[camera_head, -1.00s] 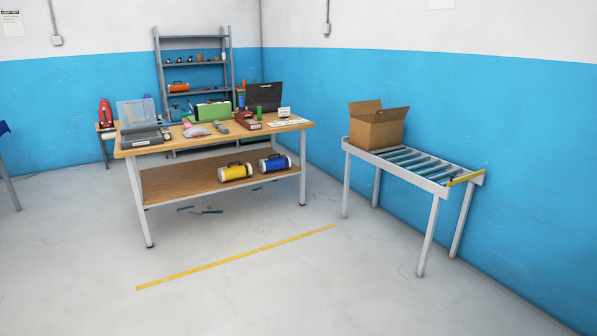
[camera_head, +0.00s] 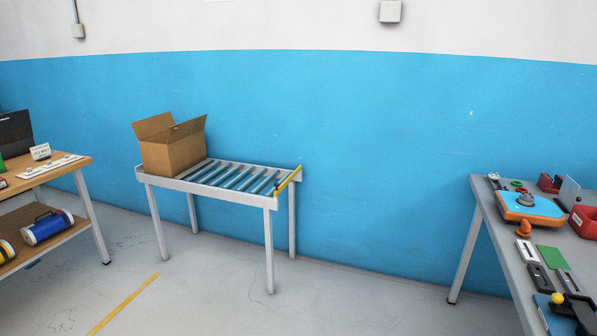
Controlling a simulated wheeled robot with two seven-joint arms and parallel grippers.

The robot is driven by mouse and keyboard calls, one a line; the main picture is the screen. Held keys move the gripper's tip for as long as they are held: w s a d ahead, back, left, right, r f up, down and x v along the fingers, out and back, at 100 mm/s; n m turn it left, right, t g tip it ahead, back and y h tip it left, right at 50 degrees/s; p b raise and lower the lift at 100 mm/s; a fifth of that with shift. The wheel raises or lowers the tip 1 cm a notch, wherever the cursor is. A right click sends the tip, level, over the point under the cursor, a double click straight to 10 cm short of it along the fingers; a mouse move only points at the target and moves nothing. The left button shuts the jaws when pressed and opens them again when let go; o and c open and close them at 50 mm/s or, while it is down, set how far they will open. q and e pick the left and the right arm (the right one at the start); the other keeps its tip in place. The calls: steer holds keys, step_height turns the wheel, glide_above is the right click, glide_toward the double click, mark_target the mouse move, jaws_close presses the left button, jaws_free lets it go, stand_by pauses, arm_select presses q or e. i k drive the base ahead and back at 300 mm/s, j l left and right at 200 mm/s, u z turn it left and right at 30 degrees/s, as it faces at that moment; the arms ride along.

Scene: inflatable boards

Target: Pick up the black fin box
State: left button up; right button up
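Neither of my grippers is in view. I cannot pick out the black fin box with certainty. A small black flat piece (camera_head: 541,279) lies on the grey table (camera_head: 487,213) at the right, among other small parts. A black item with a yellow knob (camera_head: 558,298) stands at that table's lower right, partly cut off by the frame edge. These are too small to tell which, if any, is the fin box.
A blue and orange board (camera_head: 531,208), a green plate (camera_head: 552,257) and red bins (camera_head: 585,221) are on the grey table. A roller conveyor (camera_head: 225,178) bears an open cardboard box (camera_head: 174,148). A wooden workbench (camera_head: 62,172) is at the left. Floor between is clear.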

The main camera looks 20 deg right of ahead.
mark_target(542, 282)
steer(key=i+l+z, duration=0.1)
steer(key=z, duration=0.3)
steer(key=i+z, duration=0.25)
steer(key=z, duration=0.2)
steer(key=i+z, duration=0.2)
steer(key=z, duration=0.2)
steer(key=i+j+z, duration=0.15)
steer(key=z, duration=0.3)
steer(key=i+j+z, duration=0.2)
steer(key=z, duration=0.2)
steer(key=i+j+z, duration=0.15)
steer(key=z, duration=0.3)
